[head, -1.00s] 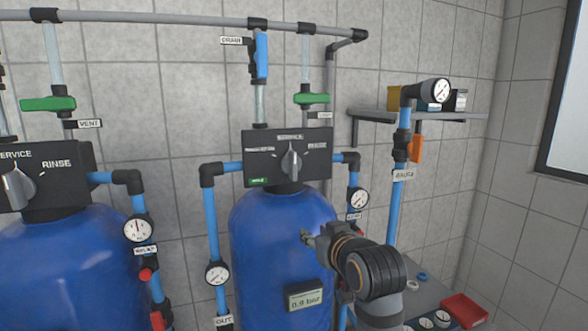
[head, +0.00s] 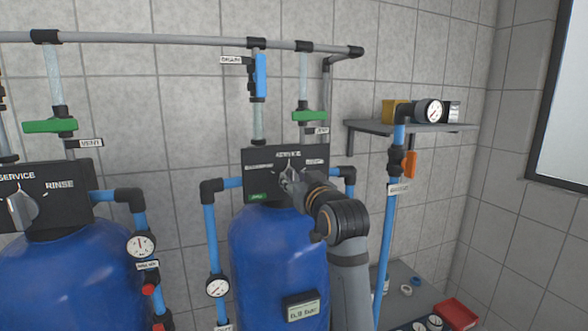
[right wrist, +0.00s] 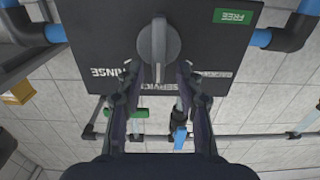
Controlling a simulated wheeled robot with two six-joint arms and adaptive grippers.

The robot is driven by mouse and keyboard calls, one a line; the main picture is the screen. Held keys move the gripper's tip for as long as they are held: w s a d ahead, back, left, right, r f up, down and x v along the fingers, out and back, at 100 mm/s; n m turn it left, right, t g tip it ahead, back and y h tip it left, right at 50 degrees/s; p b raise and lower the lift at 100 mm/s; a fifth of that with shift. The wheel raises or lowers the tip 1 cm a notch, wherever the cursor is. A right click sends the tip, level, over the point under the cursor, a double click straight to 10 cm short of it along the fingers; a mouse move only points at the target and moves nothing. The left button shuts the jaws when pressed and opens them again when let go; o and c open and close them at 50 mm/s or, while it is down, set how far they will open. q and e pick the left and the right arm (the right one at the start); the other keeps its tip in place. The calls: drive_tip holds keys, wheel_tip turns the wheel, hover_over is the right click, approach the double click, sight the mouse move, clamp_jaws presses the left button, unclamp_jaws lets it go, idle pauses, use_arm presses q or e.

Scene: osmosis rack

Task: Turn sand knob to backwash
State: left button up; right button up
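The black control panel (head: 258,160) sits on top of the middle blue tank (head: 262,240). Its grey knob (right wrist: 158,40) shows in the right wrist view, with its pointer towards the SERVICE label (right wrist: 158,87). The RINSE label (right wrist: 112,72) is to one side; the label on the other side is partly hidden by a finger. A green FREE tag (right wrist: 234,16) is lit on the panel. My right gripper (head: 289,179) is at the panel and hides most of the knob in the head view. In the right wrist view its fingers (right wrist: 158,70) are apart, either side of the pointer end; contact is unclear. My left gripper is not in view.
A second blue tank (head: 70,275) with its own panel and knob (head: 21,208) stands at the left. Blue pipes (head: 211,235) and gauges (head: 218,286) flank the middle tank. A shelf (head: 370,126) and a red tray (head: 457,313) are at the right.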

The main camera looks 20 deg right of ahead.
drive_tip(key=shift+w+d, duration=0.1)
drive_tip(key=shift+w, duration=0.5)
drive_tip(key=shift+c, duration=0.3)
clamp_jaws()
drive_tip(key=n, duration=0.4)
drive_tip(key=a+n+b, duration=0.1)
drive_tip(key=n, duration=0.2)
drive_tip(key=f+n+b, duration=0.1)
drive_tip(key=n, duration=0.3)
drive_tip(key=shift+a+n, duration=0.3)
drive_tip(key=shift+a, duration=0.05)
drive_tip(key=shift+n, duration=0.3)
